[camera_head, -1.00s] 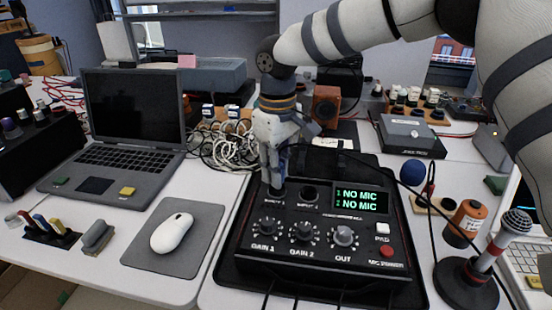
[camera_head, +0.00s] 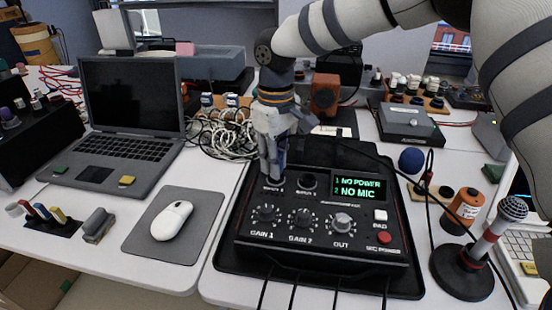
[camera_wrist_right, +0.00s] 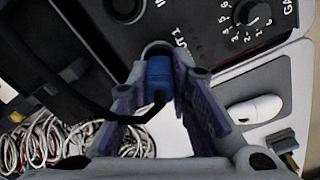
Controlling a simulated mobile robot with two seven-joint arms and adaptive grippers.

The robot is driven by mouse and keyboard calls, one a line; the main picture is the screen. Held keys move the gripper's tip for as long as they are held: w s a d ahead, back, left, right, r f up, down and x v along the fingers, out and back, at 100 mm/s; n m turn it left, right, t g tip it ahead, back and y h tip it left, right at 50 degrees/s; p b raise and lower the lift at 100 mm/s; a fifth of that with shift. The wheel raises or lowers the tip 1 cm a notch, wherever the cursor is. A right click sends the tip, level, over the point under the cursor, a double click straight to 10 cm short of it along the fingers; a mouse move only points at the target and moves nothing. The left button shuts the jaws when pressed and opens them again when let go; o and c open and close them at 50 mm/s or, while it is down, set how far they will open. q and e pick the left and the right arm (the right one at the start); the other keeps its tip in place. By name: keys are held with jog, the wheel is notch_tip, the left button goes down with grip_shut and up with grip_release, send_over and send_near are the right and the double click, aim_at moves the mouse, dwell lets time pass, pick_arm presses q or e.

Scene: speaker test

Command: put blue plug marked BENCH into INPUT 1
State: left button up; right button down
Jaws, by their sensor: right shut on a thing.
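My right gripper (camera_head: 272,178) points down at the INPUT 1 socket of the black audio box (camera_head: 325,252). In the right wrist view its fingers (camera_wrist_right: 163,100) are shut on the blue plug (camera_wrist_right: 158,76). The plug's front end meets the INPUT 1 socket ring (camera_wrist_right: 156,47); its depth is hidden, and no BENCH marking can be read. The INPUT 2 socket (camera_head: 308,182) beside it is empty. The box's display (camera_head: 358,187) reads "1 NO POWER" and "2 NO MIC". My left gripper is not in view.
A red MIC POWER button (camera_head: 384,238) and white PAD button (camera_head: 380,215) sit on the box's right side. A microphone on a stand (camera_head: 490,245) is at right. A mouse (camera_head: 171,220) and laptop (camera_head: 120,150) are at left. White cables (camera_head: 215,137) lie behind.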

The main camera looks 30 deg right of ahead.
jog(key=shift+f, duration=0.15)
jog(key=c, duration=1.4)
grip_release()
jog(key=shift+o, duration=0.2)
